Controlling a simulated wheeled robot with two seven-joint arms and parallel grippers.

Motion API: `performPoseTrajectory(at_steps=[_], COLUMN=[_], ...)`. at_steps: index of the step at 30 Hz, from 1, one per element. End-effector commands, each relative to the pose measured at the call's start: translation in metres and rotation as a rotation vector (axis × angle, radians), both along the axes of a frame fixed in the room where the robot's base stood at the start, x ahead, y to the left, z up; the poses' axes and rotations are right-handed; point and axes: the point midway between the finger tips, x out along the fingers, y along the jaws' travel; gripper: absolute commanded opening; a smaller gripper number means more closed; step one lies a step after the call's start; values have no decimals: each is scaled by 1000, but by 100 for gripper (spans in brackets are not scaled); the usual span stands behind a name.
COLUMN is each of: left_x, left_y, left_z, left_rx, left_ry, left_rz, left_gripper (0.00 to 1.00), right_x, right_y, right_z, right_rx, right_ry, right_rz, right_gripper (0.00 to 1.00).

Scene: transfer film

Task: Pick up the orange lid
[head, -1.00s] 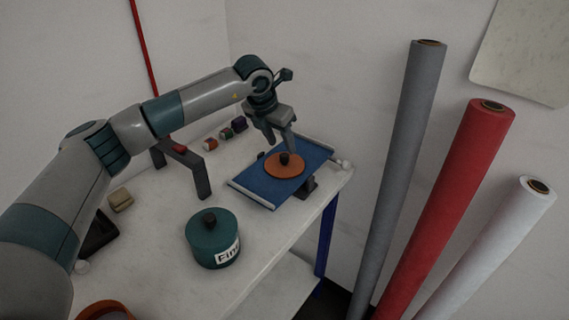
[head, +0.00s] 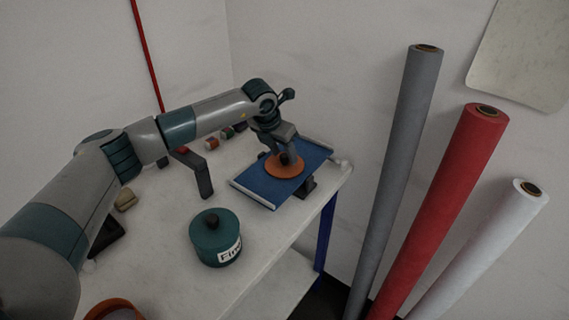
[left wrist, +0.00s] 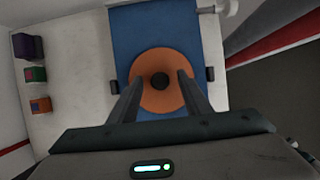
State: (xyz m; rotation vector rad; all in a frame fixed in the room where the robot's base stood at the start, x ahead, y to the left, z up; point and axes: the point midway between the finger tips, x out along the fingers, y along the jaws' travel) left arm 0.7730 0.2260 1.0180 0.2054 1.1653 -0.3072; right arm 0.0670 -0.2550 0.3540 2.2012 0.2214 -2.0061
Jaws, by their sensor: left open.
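The orange lid (head: 283,168), a round disc with a dark knob, lies on a blue tilted board (head: 262,187). My left gripper (head: 290,157) is right above the lid, pointing down, close to the knob. In the left wrist view the lid (left wrist: 150,99) lies on the blue board (left wrist: 135,30). The open fingers (left wrist: 159,86) reach over the lid, one on each side of the dark knob (left wrist: 160,81), with a gap to it on both sides. I cannot tell how high the fingertips are over the lid. My right gripper is not in view.
A teal lidded pot (head: 213,240) with a label stands on the white table (head: 165,265). An orange-rimmed container (head: 113,310) is at the near edge. Small coloured blocks (left wrist: 33,75) lie beside the board. Grey, red (head: 440,210) and white rolls stand right of the table.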

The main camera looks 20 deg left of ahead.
Motion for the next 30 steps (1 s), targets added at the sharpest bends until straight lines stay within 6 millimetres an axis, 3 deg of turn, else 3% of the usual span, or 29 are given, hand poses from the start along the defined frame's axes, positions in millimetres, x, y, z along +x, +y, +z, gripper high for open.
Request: performPoseTrajectory(at_steps=[5, 10, 23, 30], left_x=[0, 0, 0, 1], left_y=[0, 0, 0, 0], left_z=[0, 0, 4, 27], left_rx=[0, 0, 0, -1], left_ry=[0, 0, 0, -5], left_rz=[0, 0, 1, 0], left_gripper=[42, 1, 0, 0], right_x=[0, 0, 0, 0], right_y=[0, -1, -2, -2], right_z=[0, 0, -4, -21], right_rx=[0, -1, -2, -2], right_ry=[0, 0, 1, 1], right_rz=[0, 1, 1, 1], right_gripper=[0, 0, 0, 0])
